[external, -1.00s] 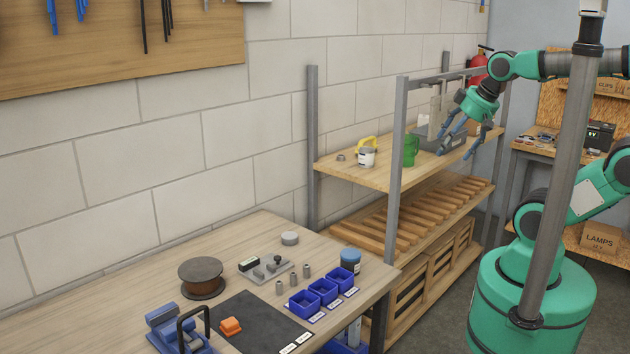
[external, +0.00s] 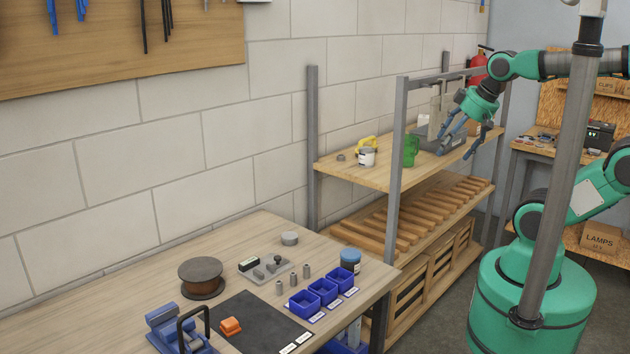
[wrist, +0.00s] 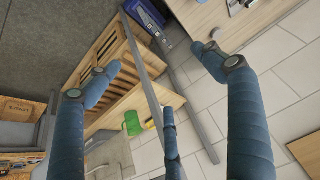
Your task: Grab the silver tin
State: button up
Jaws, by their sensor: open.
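A short round grey tin (external: 289,238), the best match for the silver tin, stands near the back edge of the workbench (external: 240,250), apart from the other parts. My gripper (external: 460,140) hangs near the upper shelf in the external view, well to the right of and above the bench. Its blue fingers are spread with nothing between them; they also show in the wrist view (wrist: 160,75).
The bench also carries a brown spool (external: 201,274), blue bins (external: 322,291) and a blue-lidded jar (external: 350,261).

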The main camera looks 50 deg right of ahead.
jog(key=c, duration=0.3)
jog(key=shift+c, duration=0.2)
jog(key=w+a+n+g+p, duration=0.15)
jog(key=w+a, duration=0.25)
jog(key=w, duration=1)
jog(key=w+a+n+g+p, duration=0.1)
jog(key=w+a+p, duration=0.25)
jog(key=w, duration=1.05)
jog(key=w+a+f+n+g+p, duration=0.1)
jog(key=w+a+f, duration=0.5)
jog(key=w+f, duration=0.3)
jog(key=w+a+f+n+g+p, duration=0.1)
jog(key=w+a+f, duration=0.6)
jog(key=f, duration=0.9)
jog(key=w+g+p, duration=0.1)
jog(key=w, duration=0.2)
jog(key=shift+w+f, duration=0.3)
